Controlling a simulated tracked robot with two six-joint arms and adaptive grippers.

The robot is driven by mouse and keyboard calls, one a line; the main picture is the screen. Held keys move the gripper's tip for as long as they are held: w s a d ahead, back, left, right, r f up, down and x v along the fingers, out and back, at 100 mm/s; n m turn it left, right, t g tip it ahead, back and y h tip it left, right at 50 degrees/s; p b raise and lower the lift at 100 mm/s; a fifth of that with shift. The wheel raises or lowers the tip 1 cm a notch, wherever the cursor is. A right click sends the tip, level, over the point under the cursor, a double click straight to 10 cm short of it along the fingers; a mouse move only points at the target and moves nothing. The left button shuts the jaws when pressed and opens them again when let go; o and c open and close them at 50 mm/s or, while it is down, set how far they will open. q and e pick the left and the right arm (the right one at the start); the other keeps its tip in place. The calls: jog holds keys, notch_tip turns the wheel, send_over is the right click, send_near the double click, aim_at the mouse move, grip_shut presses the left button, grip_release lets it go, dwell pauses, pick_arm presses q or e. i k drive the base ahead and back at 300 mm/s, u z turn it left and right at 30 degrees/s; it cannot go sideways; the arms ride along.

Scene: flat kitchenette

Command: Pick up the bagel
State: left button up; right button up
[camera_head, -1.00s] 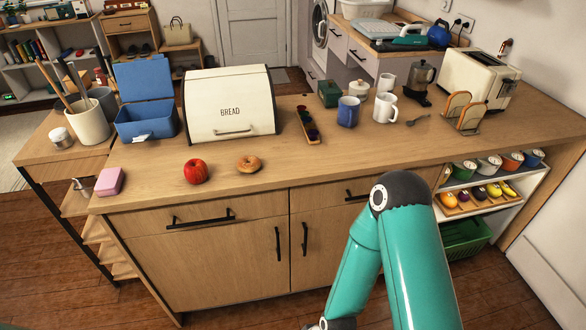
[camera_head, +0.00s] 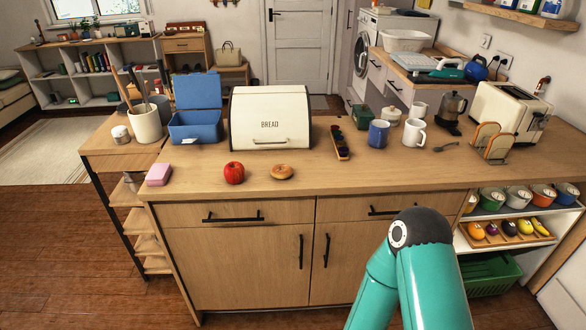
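The bagel (camera_head: 283,172) is a small golden-brown ring lying flat on the wooden counter (camera_head: 330,180), near its front edge. A red apple (camera_head: 234,173) sits just to its left, apart from it. The cream bread box (camera_head: 270,118) stands behind it with its lid closed. One of my arms, teal with a dark joint, rises from the bottom right in front of the cabinets, well to the right of the bagel. Neither of my grippers shows in the view.
A pink sponge (camera_head: 159,174) and an open blue box (camera_head: 195,125) are on the left. A narrow tray of small dark items (camera_head: 340,142), a blue mug (camera_head: 378,133), a white mug (camera_head: 413,135) and a toaster (camera_head: 509,112) stand right. Counter right of the bagel is clear.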

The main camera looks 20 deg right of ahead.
aim_at(281, 171)
jog(key=u, duration=0.05)
jog(key=i, duration=0.9)
jog(key=z, duration=0.2)
jog(key=k, duration=0.95)
jog(key=u, duration=0.15)
jog(key=i, duration=0.95)
